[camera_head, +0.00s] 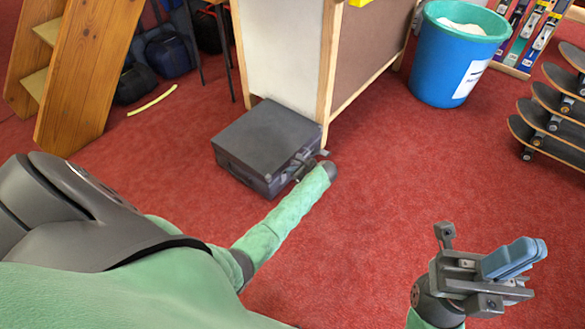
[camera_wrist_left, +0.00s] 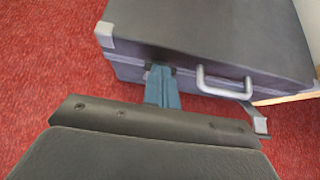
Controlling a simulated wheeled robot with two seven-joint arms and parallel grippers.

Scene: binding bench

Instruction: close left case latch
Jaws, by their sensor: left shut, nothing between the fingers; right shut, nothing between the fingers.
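The dark grey case (camera_head: 268,138) lies flat on the red carpet with its lid down. In the left wrist view the case (camera_wrist_left: 215,35) shows its front side, with a grey handle (camera_wrist_left: 222,84) in the middle. My left gripper (camera_head: 298,166) is at the case's front; its shut blue fingertips (camera_wrist_left: 162,78) are against or just before the front, left of the handle. A dark latch part (camera_wrist_left: 149,70) there is mostly hidden by the fingers. My right gripper (camera_head: 512,258) is shut and empty, away from the case.
A wooden-edged cabinet (camera_head: 285,55) stands right behind the case. A blue bin (camera_head: 450,60) and a rack of skateboards (camera_head: 550,110) are at the right. A wooden step unit (camera_head: 85,75) is at the left. The carpet (camera_head: 400,170) right of the case is clear.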

